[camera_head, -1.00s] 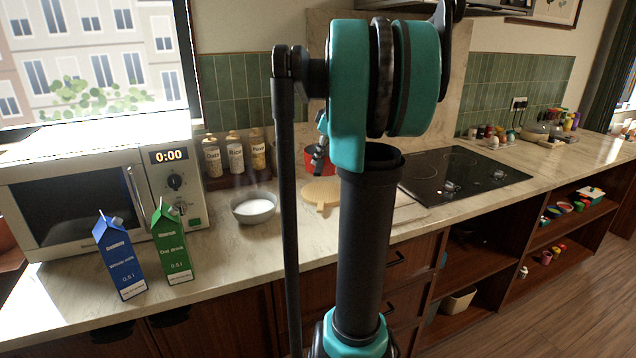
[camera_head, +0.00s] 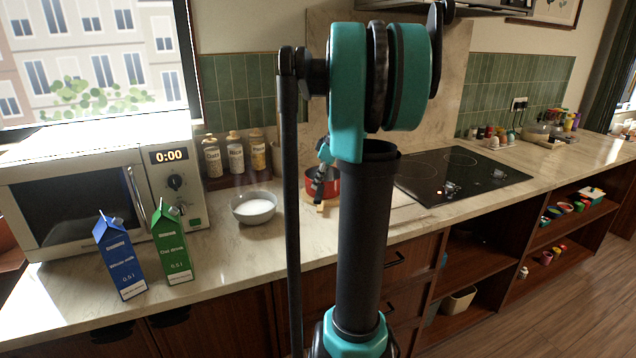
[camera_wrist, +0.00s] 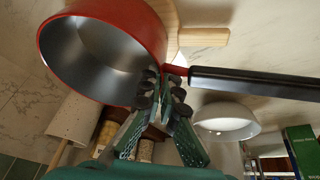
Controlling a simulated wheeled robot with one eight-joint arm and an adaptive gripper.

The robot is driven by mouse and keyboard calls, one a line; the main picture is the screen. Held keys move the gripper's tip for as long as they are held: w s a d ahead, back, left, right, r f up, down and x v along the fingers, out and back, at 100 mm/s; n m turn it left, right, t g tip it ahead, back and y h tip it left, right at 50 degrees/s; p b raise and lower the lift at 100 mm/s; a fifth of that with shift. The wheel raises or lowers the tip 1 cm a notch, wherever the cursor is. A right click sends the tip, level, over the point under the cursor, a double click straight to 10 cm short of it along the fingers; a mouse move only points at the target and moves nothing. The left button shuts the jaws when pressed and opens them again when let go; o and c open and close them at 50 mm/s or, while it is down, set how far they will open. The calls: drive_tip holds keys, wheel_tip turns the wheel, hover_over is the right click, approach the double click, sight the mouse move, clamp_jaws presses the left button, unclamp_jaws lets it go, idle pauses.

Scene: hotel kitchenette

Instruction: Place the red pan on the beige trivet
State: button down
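The red pan (camera_head: 322,184) is at the back of the counter, partly hidden by my arm. In the wrist view the pan (camera_wrist: 105,50) fills the upper left, with its black handle (camera_wrist: 250,82) running right. The beige trivet (camera_wrist: 204,37) shows behind the pan's rim, and its stub also shows below the pan in the head view (camera_head: 325,206). The pan overlaps most of the trivet; I cannot tell whether they touch. My gripper (camera_wrist: 163,80) is shut on the pan at the red base of its handle. My gripper (camera_head: 321,178) is mostly hidden in the head view.
A steaming bowl (camera_head: 254,208) stands left of the pan. Blue (camera_head: 119,262) and green (camera_head: 172,246) cartons stand before the microwave (camera_head: 85,200). Labelled jars (camera_head: 235,155) line the wall. A black cooktop (camera_head: 462,175) lies to the right.

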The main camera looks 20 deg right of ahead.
drive_tip(key=shift+f, duration=0.1)
drive_tip(key=c, duration=1.7)
unclamp_jaws()
drive_tip(key=v, duration=1.2)
